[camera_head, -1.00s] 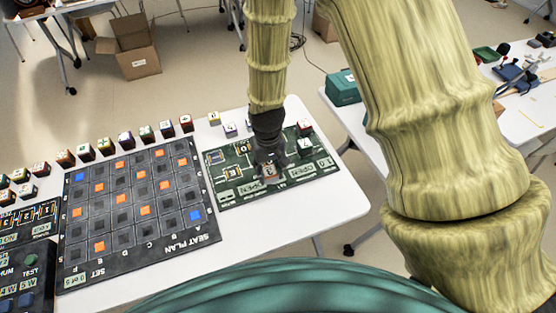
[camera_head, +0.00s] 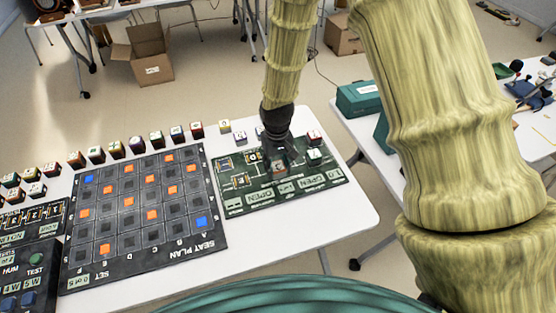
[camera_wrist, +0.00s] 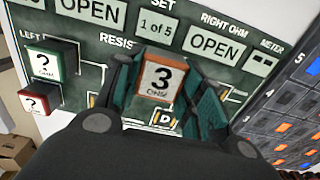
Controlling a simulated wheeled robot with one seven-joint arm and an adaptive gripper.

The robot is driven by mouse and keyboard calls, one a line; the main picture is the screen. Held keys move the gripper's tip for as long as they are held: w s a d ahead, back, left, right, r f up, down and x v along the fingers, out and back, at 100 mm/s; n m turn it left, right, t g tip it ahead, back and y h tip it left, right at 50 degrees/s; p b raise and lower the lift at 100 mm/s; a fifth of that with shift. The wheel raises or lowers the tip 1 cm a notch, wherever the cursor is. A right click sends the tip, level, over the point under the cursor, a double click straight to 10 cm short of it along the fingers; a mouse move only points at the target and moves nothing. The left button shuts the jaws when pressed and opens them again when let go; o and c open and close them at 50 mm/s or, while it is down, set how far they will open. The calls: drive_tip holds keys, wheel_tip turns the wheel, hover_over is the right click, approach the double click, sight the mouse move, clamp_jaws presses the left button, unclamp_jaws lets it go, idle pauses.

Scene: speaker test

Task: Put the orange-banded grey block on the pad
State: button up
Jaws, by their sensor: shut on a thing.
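My gripper (camera_head: 277,158) points down over the green test board (camera_head: 235,208). In the wrist view its two dark green fingers (camera_wrist: 160,92) are shut on a block (camera_wrist: 158,78) with a white top marked 3 OHM and an orange band around it. Its grey sides are mostly hidden. The block is at the middle of the board, just by a slot marked D; I cannot tell whether it touches the board. No part of the board is plainly marked as the pad.
A teal box (camera_head: 358,98) sits on another table.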

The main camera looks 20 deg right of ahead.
sight(278, 163)
drive_tip(key=w, duration=0.1)
drive_tip(key=w+d, duration=0.1)
drive_tip(key=w+p, duration=0.1)
drive_tip(key=w, duration=0.1)
drive_tip(key=shift+w+d+f, duration=0.1)
drive_tip(key=shift+d+f, duration=0.15)
drive_tip(key=shift+f+p, duration=0.55)
drive_tip(key=shift+f, duration=1.2)
drive_tip(key=shift+f, duration=0.15)
drive_tip(key=o, duration=1)
drive_tip(key=shift+r+b, duration=1.45)
drive_tip(key=shift+r, duration=4.75)
